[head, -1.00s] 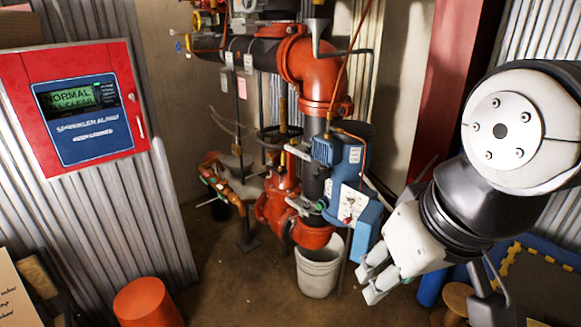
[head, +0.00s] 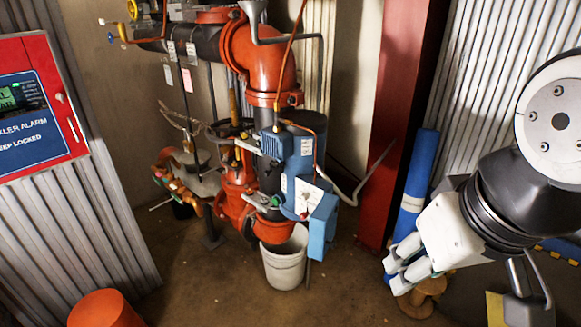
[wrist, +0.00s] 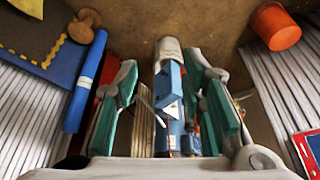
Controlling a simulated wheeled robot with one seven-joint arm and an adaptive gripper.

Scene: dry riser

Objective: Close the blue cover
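A blue box (head: 290,160) is mounted on the red and black riser pipework, in the middle of the head view. A lighter blue cover (head: 322,226) hangs open at its lower right, beside a white labelled face (head: 308,198). My gripper (head: 397,275) is to the right of the cover, apart from it, fingers pointing left. In the wrist view my gripper (wrist: 160,68) has its two green-padded fingers spread apart with nothing held. The blue cover (wrist: 174,76) shows between them, farther off, near the bucket.
A white bucket (head: 284,262) stands below the valve. A red column (head: 398,120) and a blue roll (head: 413,185) stand behind my gripper. A red alarm panel (head: 35,105) is at left, an orange bucket (head: 105,308) below it. Floor in front is clear.

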